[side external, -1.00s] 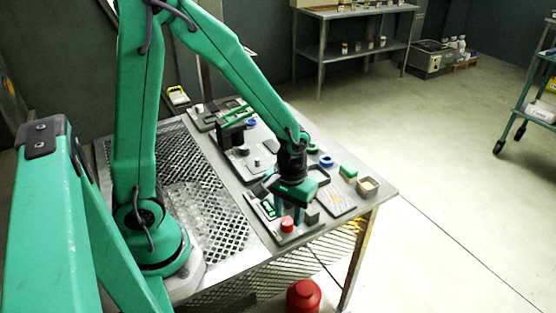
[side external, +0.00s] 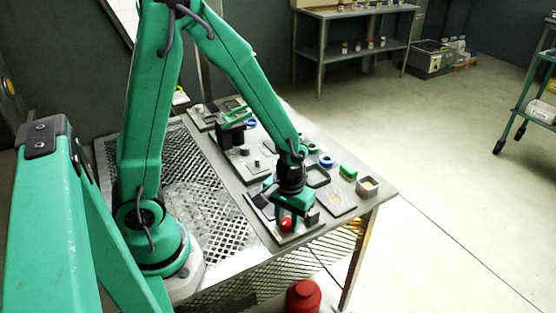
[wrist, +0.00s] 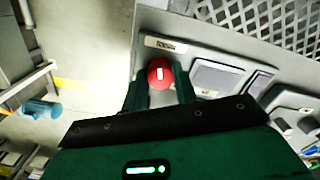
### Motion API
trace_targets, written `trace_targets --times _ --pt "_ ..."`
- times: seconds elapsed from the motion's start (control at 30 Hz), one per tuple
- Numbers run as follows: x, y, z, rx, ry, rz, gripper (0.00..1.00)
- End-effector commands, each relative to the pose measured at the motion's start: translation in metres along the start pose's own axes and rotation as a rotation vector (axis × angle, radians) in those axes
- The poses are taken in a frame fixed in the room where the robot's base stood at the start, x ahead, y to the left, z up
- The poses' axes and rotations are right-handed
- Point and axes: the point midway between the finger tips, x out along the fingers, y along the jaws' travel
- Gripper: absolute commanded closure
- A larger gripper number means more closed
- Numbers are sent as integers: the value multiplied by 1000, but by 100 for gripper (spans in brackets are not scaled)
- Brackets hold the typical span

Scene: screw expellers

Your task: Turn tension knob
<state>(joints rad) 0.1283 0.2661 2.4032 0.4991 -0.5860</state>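The tension knob (wrist: 157,72) is red with a white mark on its face, beside a label plate (wrist: 172,46) in the wrist view. It sits on a grey panel at the near end of the table. In the side view the knob (side external: 286,224) is partly covered by my gripper (side external: 288,215). In the wrist view my gripper (wrist: 160,80) has its two green fingers on either side of the knob. The left finger stands slightly apart from it. The right finger is close, and contact there cannot be told.
Grey blocks (wrist: 218,78) stand on panels right of the knob in the wrist view. A red container (side external: 303,297) stands below the table edge.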

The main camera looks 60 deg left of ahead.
Motion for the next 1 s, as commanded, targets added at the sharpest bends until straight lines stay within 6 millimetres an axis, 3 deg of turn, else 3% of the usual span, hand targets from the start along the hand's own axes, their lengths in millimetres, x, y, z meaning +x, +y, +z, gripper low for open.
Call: trace_targets --times 0.57,0.9,0.93,1.0 --pt "-1 2 -2 -244 -1 -1 95" --pt "-1 2 -2 -262 0 0 95" --pt "-1 2 -2 -262 0 0 70" --pt "-1 2 -2 -262 0 0 63"
